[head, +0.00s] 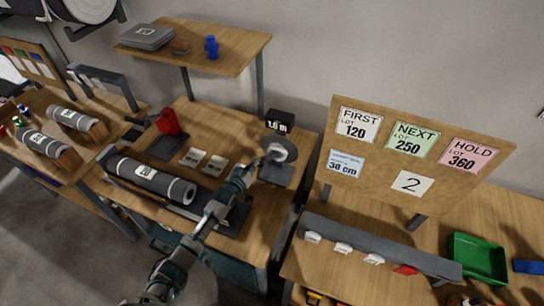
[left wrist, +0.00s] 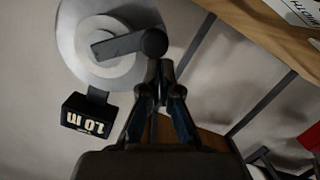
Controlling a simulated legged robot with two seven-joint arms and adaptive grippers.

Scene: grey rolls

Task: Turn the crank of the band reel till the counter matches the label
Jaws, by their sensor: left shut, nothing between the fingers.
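The band reel (head: 285,147) is a pale disc on a dark stand at the right back of the middle table. In the left wrist view the reel (left wrist: 75,35) shows a dark crank (left wrist: 115,46) ending in a round knob (left wrist: 153,42). The black counter (head: 279,121) appears to read 1.0 m; the counter (left wrist: 88,115) is upside down in the left wrist view. My left gripper (head: 264,161) is shut and empty; its fingertips (left wrist: 160,72) are just below the knob. I cannot tell whether they touch it. My right gripper is not in view.
A large grey roll (head: 150,180) lies left of my left arm, with two white cards (head: 204,162) and a red device (head: 168,121) behind it. A sign board (head: 430,150) and green bin (head: 477,259) stand right. A raised shelf (head: 205,45) is behind.

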